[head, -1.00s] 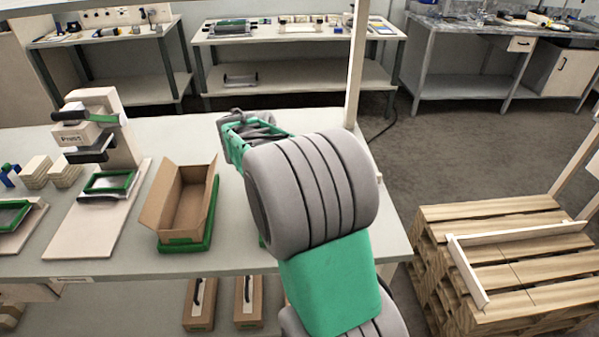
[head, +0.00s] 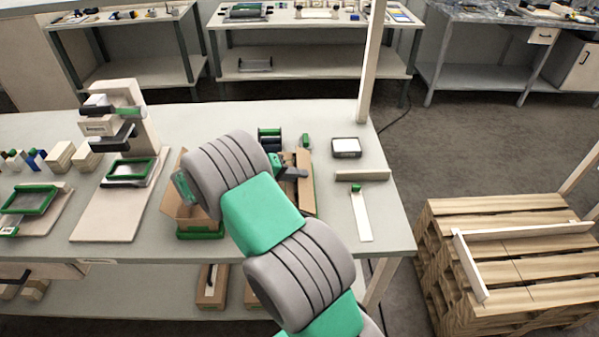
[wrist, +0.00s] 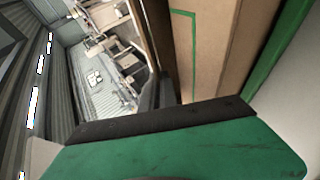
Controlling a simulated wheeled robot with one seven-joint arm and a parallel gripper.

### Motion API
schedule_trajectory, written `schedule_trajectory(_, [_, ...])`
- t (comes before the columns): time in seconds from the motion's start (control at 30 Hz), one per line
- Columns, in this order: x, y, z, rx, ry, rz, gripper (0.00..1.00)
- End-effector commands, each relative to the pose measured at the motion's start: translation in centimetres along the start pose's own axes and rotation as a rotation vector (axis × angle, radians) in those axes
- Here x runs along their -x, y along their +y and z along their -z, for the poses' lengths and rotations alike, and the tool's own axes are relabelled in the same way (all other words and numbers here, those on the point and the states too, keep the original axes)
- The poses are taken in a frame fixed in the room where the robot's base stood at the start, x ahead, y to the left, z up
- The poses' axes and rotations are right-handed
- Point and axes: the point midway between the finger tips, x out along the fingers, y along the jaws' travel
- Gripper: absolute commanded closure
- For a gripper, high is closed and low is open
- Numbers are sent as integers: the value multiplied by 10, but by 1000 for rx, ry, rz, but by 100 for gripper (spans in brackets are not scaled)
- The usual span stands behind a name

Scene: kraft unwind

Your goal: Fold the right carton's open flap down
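The right carton (head: 306,192) is brown cardboard on the bench, right of centre in the head view. My arm covers its left part, and I cannot make out its open flap clearly. My gripper (head: 291,173) is at the carton's upper left part, with its dark fingers pointing right; contact cannot be judged. In the wrist view, a brown cardboard panel (wrist: 207,60) with green edging stands close beyond my green gripper body and dark pad. The gap between the fingers is not clear.
An open carton (head: 177,212) in a green holder stands left, partly behind my arm. A press (head: 118,120) stands further left. Behind the right carton is a dark roll holder (head: 270,138). A small device (head: 346,147) and a pale bar (head: 362,176) lie right. Pallets (head: 500,250) stand at right.

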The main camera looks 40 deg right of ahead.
Motion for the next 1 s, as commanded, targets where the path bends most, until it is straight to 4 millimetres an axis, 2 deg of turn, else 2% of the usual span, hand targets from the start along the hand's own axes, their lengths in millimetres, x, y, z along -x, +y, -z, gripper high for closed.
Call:
schedule_trajectory(0.43, [0, -1, 0, 5, 0, -9, 100])
schedule_trajectory(0.73, [0, -1, 0, 4, 0, -9, 75])
schedule_trajectory(1.0, [0, -1, 0, 3, 1, -3, 75])
